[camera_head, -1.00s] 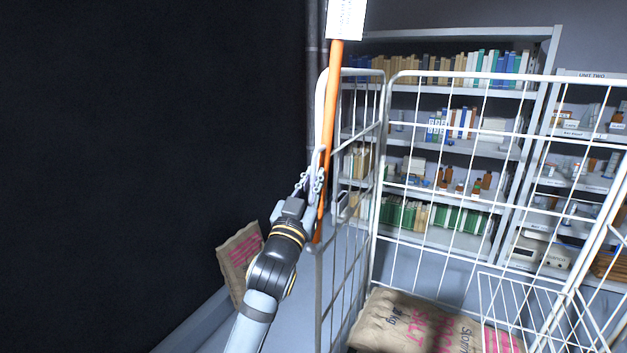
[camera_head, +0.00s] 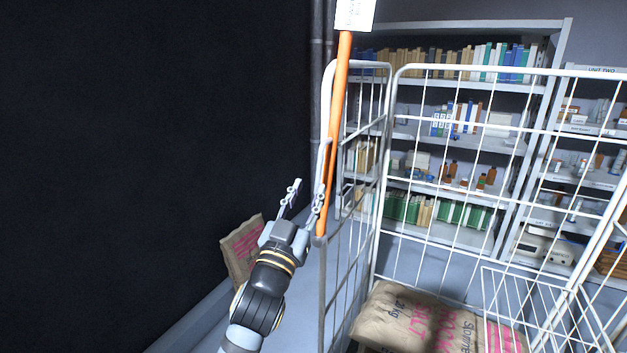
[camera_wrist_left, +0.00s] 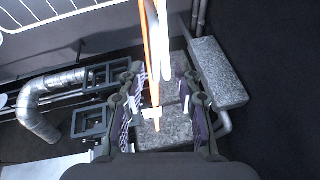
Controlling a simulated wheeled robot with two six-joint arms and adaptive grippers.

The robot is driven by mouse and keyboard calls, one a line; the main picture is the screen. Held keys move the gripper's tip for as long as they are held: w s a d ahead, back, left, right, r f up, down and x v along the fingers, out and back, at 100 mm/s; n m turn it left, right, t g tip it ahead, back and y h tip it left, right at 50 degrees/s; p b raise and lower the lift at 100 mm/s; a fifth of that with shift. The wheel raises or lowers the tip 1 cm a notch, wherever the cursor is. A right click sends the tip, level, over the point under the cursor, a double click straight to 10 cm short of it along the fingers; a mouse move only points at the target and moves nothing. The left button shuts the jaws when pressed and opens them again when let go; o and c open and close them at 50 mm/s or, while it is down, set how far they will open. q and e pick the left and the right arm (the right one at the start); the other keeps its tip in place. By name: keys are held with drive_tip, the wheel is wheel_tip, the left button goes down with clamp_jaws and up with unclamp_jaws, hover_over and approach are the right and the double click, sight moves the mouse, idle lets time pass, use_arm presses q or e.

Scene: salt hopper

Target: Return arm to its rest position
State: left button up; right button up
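My left gripper (camera_head: 305,197) is open, with its two fingers spread apart beside the white wire cage trolley (camera_head: 462,75). An orange pole (camera_head: 337,120) with a white label at its top stands along the cage's left side, just right of my gripper. In the left wrist view the open fingers of my left gripper (camera_wrist_left: 160,105) show, with the orange pole (camera_wrist_left: 151,60) and a white bar running up between them in the picture; how far beyond the fingertips they lie I cannot tell. My right gripper is not in view.
Salt sacks (camera_head: 405,318) lie low inside the cage, and another sack (camera_head: 240,250) leans at the left by the dark wall (camera_head: 150,150). Shelves (camera_head: 440,86) with books and bottles stand behind the cage. The space left of my gripper is free.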

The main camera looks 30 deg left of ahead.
use_arm(q)
drive_tip(key=shift+s+d+f, duration=0.1)
drive_tip(key=shift+s+f, duration=0.1)
drive_tip(key=shift+s, duration=0.3)
